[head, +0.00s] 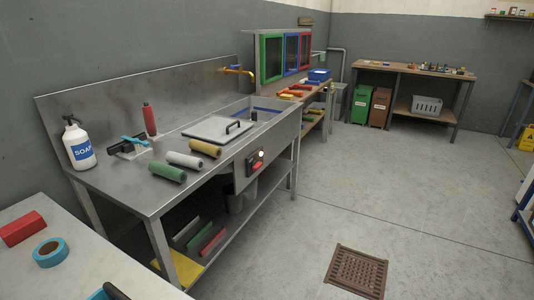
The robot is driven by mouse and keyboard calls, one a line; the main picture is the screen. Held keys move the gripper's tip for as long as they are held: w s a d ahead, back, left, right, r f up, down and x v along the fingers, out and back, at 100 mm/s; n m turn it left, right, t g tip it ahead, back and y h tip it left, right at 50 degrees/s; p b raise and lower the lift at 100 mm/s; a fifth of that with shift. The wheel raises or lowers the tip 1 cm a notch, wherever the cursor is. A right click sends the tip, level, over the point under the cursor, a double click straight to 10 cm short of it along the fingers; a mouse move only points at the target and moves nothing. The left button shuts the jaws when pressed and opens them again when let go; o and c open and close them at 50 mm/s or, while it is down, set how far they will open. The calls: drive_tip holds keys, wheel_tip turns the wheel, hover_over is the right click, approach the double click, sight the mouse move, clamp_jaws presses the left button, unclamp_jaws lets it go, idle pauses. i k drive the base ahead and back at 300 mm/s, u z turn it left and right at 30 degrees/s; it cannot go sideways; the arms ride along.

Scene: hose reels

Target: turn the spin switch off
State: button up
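A small dark control panel (255,162) is fixed to the front of the steel sink bench. It carries a glowing pale light (262,154) at its upper right and a small red part (256,166) below it. Which part is the spin switch, and its exact position, is too small to tell. The panel faces the open floor and nothing blocks it. My gripper is not in view.
The steel bench (120,178) holds a soap bottle (79,145), coloured rolls (184,160) and a lid (218,129) with a black handle. A pale table (100,265) is at lower left. The floor right of the bench is clear, with a drain grate (357,271).

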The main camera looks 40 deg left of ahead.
sight(256, 165)
drive_tip(key=u, duration=0.4)
drive_tip(key=i, duration=1.9)
drive_tip(key=u, duration=0.55)
drive_tip(key=i, duration=0.4)
drive_tip(key=u, duration=0.05)
